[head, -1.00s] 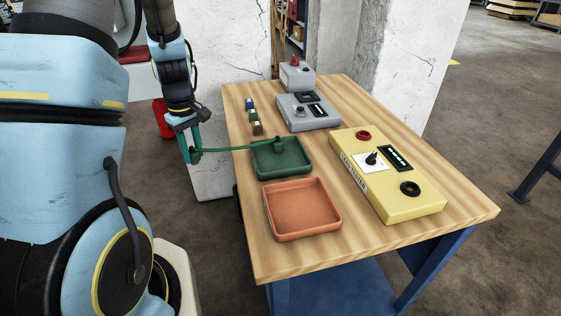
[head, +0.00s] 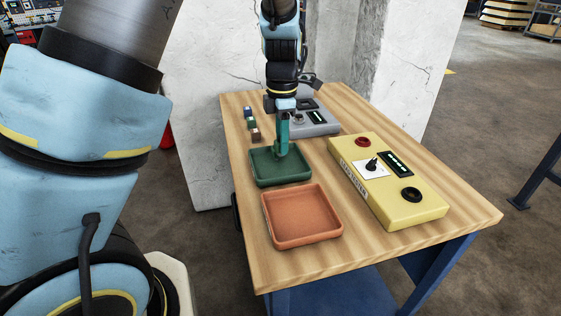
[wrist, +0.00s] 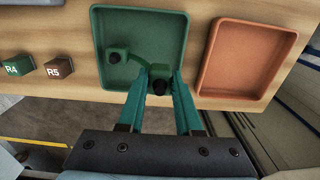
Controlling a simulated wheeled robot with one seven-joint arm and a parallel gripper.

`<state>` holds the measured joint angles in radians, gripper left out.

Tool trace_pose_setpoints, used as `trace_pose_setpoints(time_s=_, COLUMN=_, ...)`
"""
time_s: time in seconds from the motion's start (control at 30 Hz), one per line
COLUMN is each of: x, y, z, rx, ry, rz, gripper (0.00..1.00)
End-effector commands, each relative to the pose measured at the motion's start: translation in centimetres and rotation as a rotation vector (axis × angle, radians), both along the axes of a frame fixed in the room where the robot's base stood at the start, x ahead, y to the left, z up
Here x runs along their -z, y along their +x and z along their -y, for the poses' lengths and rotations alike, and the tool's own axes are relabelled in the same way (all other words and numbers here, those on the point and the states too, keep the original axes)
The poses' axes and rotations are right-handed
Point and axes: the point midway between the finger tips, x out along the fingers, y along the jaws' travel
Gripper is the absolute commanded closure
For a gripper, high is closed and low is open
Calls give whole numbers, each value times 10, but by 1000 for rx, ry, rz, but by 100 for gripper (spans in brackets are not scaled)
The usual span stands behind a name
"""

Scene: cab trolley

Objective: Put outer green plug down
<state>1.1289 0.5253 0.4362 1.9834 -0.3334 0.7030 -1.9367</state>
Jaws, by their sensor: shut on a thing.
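My gripper (head: 281,153) points down over the green tray (head: 262,181). In the wrist view its two teal fingers (wrist: 159,84) are shut on a green plug (wrist: 160,74) with a black round end. This held plug is over the near part of the green tray (wrist: 181,20); whether it touches the floor is not clear. The other green plug (wrist: 117,57) lies in the tray, up and left of the held one. A green cable (wrist: 142,63) curves loosely between them. In the head view the fingers mostly hide the plugs.
An orange tray (head: 302,213) sits beside the green one. A yellow tester box (head: 390,190) stands to the right, with a grey box (head: 318,127) behind my gripper. Small labelled blocks (head: 255,134) stand near the left table edge. Bare wood (head: 400,242) shows at the front.

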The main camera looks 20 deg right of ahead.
Motion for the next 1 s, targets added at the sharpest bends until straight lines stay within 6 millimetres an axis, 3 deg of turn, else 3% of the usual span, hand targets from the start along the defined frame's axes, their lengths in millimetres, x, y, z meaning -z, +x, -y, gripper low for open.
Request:
trace_pose_setpoints(time_s=0.1, x=18, y=0, z=-1, rx=-2, ry=2, rz=-2, gripper=100)
trace_pose_setpoints(time_s=0.53, x=62, y=0, z=-2, rx=-2, ry=2, rz=-2, gripper=100)
trace_pose_setpoints(time_s=0.9, x=68, y=0, z=-1, rx=0, ry=0, rz=1, gripper=100)
trace_pose_setpoints(time_s=0.93, x=67, y=0, z=-1, rx=0, ry=-1, rz=1, gripper=64)
trace_pose_setpoints(time_s=1.0, x=67, y=0, z=-1, rx=0, ry=-1, rz=1, gripper=56)
